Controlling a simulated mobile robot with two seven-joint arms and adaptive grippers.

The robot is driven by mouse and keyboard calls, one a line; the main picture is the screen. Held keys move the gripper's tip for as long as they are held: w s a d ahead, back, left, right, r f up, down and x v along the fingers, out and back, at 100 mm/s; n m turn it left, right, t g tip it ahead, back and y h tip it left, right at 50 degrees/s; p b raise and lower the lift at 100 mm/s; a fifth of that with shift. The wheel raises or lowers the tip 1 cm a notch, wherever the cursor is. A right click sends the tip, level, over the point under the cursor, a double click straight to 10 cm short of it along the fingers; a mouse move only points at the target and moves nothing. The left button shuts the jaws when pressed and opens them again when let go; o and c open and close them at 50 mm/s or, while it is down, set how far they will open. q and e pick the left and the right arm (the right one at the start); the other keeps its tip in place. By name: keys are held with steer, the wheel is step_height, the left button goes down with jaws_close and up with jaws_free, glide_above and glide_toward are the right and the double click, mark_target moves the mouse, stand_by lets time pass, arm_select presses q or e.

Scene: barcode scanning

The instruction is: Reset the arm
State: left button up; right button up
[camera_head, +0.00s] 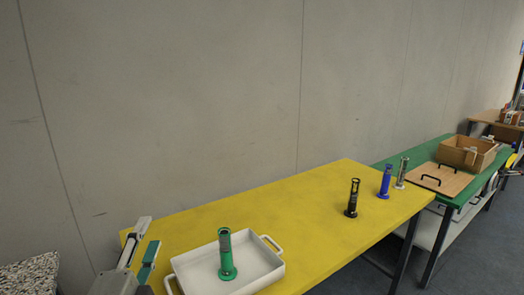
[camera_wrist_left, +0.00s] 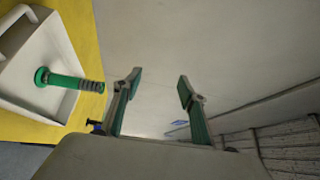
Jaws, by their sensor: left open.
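My left gripper (camera_head: 145,255) is at the lower left of the head view, beside the left end of the yellow table (camera_head: 300,200). It is open, and no object shows between its fingers in the left wrist view (camera_wrist_left: 160,80). A green upright holder (camera_head: 226,256) with a dark top stands in a white tray (camera_head: 180,274), to the right of the gripper. The left wrist view also shows the green holder (camera_wrist_left: 65,80) and the tray (camera_wrist_left: 18,45) at its left side, apart from the fingers. My right gripper is in neither view.
A black holder (camera_head: 352,198), a blue one (camera_head: 385,182) and a grey one (camera_head: 401,172) stand near the yellow table's right end. Beyond, a green table (camera_head: 400,157) bears a handled wooden board (camera_head: 425,180) and a wooden box (camera_head: 465,153). A wall (camera_head: 200,100) stands behind. The yellow table's middle is clear.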

arm_select(q)
steer(key=s+a+f+n+g+y, duration=0.1)
steer(key=s+a+f+n+g, duration=0.25)
steer(key=f, duration=0.45)
steer(key=s+a+f+n+g+y, duration=0.2)
steer(key=s+a+f+g, duration=0.15)
steer(key=f, duration=0.45)
steer(key=s+a+f+n+g, duration=0.2)
steer(key=s+a+f+g, duration=0.1)
steer(key=s+f, duration=0.35)
steer(key=s+a+f+n+g, duration=0.2)
steer(key=s+a+f, duration=0.1)
steer(key=s+f, duration=0.35)
steer(key=w+d+f+n+t+h+b, duration=0.1)
steer(key=d+f+n+t+h+b, duration=0.2)
steer(key=d+f, duration=1.4)
steer(key=f+h, duration=0.1)
steer(key=h, duration=0.2)
steer(key=shift+w+f+h+b, duration=0.15)
steer(key=shift+w+h+b, duration=0.15)
steer(key=shift+b, duration=0.1)
